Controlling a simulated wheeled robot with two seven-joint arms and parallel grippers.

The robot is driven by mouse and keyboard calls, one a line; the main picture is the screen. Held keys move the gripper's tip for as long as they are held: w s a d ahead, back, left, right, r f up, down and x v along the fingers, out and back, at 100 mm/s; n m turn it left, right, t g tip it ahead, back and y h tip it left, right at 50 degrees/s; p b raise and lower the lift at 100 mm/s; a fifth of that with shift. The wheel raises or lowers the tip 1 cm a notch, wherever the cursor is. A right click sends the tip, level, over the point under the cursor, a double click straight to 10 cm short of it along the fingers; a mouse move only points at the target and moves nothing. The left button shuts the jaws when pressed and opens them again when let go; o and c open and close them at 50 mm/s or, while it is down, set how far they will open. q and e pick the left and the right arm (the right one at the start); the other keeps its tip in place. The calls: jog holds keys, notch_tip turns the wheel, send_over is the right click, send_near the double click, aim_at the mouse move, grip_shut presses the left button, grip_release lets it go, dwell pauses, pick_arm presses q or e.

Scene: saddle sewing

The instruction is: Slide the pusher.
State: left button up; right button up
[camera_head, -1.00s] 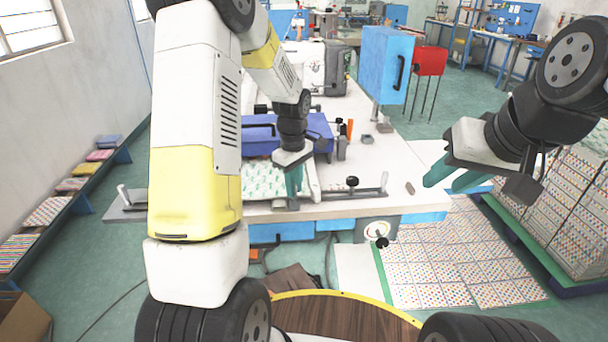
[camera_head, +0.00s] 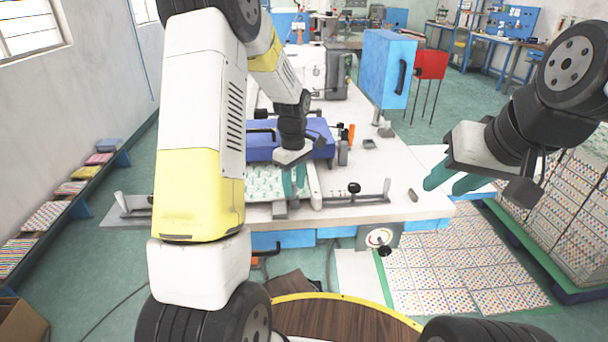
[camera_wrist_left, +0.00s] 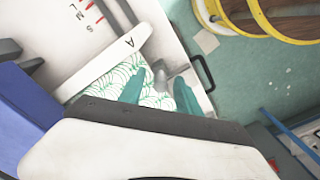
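My left gripper (camera_head: 294,182) hangs over the front edge of the white sewing table, fingers pointing down. Its teal fingers stand apart in the left wrist view (camera_wrist_left: 160,92). A small grey metal part (camera_wrist_left: 161,74), possibly the pusher, shows beyond and between the fingertips there; contact cannot be told. A grey block (camera_head: 280,210) sits below the gripper at the table edge in the head view. A green-patterned white cloth (camera_head: 262,182) lies beside the fingers, partly hidden by my left arm. My right gripper (camera_head: 452,184) is open and empty, right of the table.
A metal bar with a black knob (camera_head: 354,188) lies on the table right of my left gripper. A blue machine part (camera_head: 318,135) stands behind the gripper. A blue cabinet (camera_head: 388,68) stands further back. The table's right front corner is mostly clear.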

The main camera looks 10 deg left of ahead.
pick_arm(q)
notch_tip(320, 180, up, 7)
jog(key=shift+r, duration=0.4)
dwell(0.4)
jog(key=shift+s+r, duration=0.2)
jog(key=shift+r, duration=0.15)
jog(key=s+d+r+m+t, duration=0.1)
jog(key=s+r+m, duration=0.3)
jog(key=s, duration=0.4)
jog(key=s+r+m+t+h, duration=0.1)
jog(key=s+r+m+t, duration=0.2)
jog(key=s, duration=0.5)
jog(key=s+d+r+m+t+h, duration=0.1)
jog(key=s+r+m+t, duration=0.1)
jog(key=s+r+m, duration=0.3)
jog(key=s+r, duration=0.2)
jog(key=s, duration=0.1)
jog(key=shift+s+d+m, duration=0.3)
jog(key=shift+s+m, duration=0.05)
jog(key=shift+m, duration=0.05)
